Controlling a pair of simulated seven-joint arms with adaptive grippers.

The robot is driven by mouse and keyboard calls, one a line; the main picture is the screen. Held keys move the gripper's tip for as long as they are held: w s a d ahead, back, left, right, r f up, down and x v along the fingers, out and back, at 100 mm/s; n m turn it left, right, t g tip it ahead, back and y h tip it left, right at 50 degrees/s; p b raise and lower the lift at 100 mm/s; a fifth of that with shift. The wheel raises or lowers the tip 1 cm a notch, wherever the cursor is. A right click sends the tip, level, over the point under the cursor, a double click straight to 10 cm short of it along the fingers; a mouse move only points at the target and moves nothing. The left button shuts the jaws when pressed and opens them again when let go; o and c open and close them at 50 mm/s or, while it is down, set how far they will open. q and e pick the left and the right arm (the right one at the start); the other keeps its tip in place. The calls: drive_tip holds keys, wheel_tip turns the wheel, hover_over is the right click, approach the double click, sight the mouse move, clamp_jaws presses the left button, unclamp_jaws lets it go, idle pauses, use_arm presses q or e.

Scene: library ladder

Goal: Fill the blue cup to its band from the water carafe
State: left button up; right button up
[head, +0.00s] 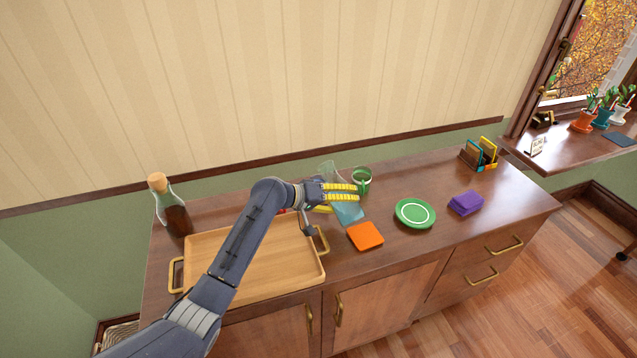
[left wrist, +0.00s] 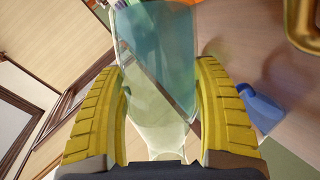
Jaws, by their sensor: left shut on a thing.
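My left gripper (head: 341,191) is shut on the clear glass carafe (head: 347,213), which holds pale blue water, above the cabinet top. The carafe looks tilted in the head view, its clear upper part leaning to the upper left. In the left wrist view the carafe (left wrist: 160,70) sits between the yellow fingers of the gripper (left wrist: 160,110). A blue thing (left wrist: 262,108) shows right of the fingers there; I cannot tell whether it is the blue cup. I make out no blue cup in the head view, where my arm hides part of the top. My right gripper is out of view.
A wooden tray (head: 268,272) with brass handles lies under my left arm. A corked bottle (head: 176,217) stands at left. A green mug (head: 362,184) is behind the carafe. An orange square (head: 365,236), a green plate (head: 414,213) and purple napkins (head: 466,202) lie to the right.

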use_arm(q)
drive_tip(key=shift+s+d+f+n, duration=0.1)
drive_tip(key=shift+d+n, duration=0.05)
drive_tip(key=shift+n, duration=0.35)
idle(0.6)
drive_tip(key=shift+s+n+g+h, duration=0.15)
drive_tip(key=shift+n+g+h, duration=0.35)
drive_tip(key=shift+g+h, duration=0.1)
idle(0.7)
drive_tip(key=shift+w+a+r+n+h+p, duration=0.25)
drive_tip(key=shift+w+n+h+p, duration=0.2)
drive_tip(key=shift+n+p, duration=0.25)
idle(1.7)
drive_tip(key=shift+r, duration=0.35)
idle(1.8)
drive_tip(key=shift+f, duration=0.45)
drive_tip(key=shift+s+d+f+m+y, duration=0.1)
drive_tip(key=shift+s+d+m+y, duration=0.25)
drive_tip(key=shift+s+m+y, duration=0.25)
drive_tip(key=shift+w+a+m, duration=0.1)
drive_tip(key=shift+w+m, duration=0.15)
drive_tip(key=shift+m, duration=0.25)
